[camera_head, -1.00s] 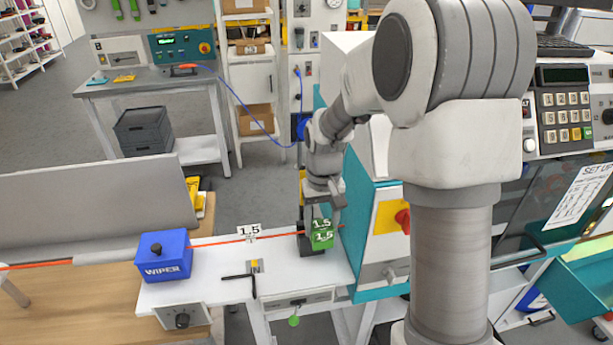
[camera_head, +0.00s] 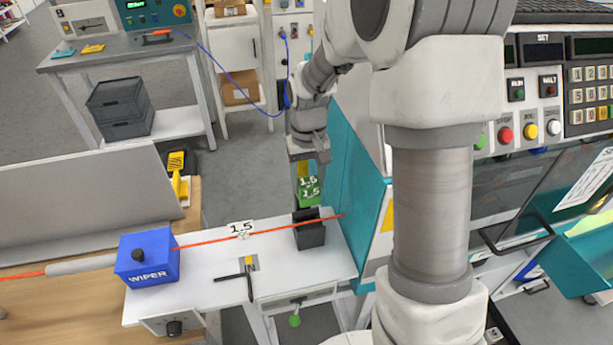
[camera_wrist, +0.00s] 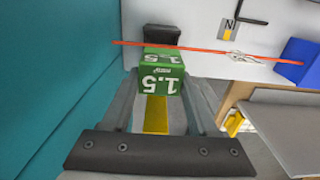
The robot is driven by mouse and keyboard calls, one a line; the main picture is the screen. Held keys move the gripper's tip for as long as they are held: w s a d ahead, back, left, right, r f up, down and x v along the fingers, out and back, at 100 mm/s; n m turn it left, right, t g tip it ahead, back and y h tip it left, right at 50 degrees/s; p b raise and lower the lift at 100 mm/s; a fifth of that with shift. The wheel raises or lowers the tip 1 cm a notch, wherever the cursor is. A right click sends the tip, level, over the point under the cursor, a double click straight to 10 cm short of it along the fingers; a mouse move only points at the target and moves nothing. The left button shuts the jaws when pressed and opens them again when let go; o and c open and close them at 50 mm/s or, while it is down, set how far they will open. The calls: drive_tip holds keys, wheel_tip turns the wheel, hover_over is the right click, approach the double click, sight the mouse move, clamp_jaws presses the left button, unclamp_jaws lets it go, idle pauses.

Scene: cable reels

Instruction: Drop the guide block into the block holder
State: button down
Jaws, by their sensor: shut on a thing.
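The green guide block (camera_head: 309,190), marked "1.5" in white, is between the fingers of my gripper (camera_head: 308,163), which is shut on it. In the head view the block appears just beyond and above the black block holder (camera_head: 310,236), apart from it. The holder is a dark slotted piece on the white table, with the orange cable (camera_head: 275,229) running through it. In the wrist view the block (camera_wrist: 162,72) shows two faces between my fingers, and part of the dark holder (camera_wrist: 162,34) shows beyond it. The inside of the slot is hard to see.
A teal machine cabinet (camera_head: 350,190) stands close to the right of my gripper. A grey panel (camera_head: 80,205) stands at left.

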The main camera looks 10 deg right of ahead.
drive_tip(key=shift+f+b, duration=1.95)
drive_tip(key=shift+f, duration=0.95)
drive_tip(key=shift+f, duration=0.1)
drive_tip(key=shift+f+b, duration=1.85)
drive_tip(key=shift+f, duration=0.45)
drive_tip(key=shift+c, duration=0.4)
unclamp_jaws()
drive_tip(key=shift+r, duration=0.1)
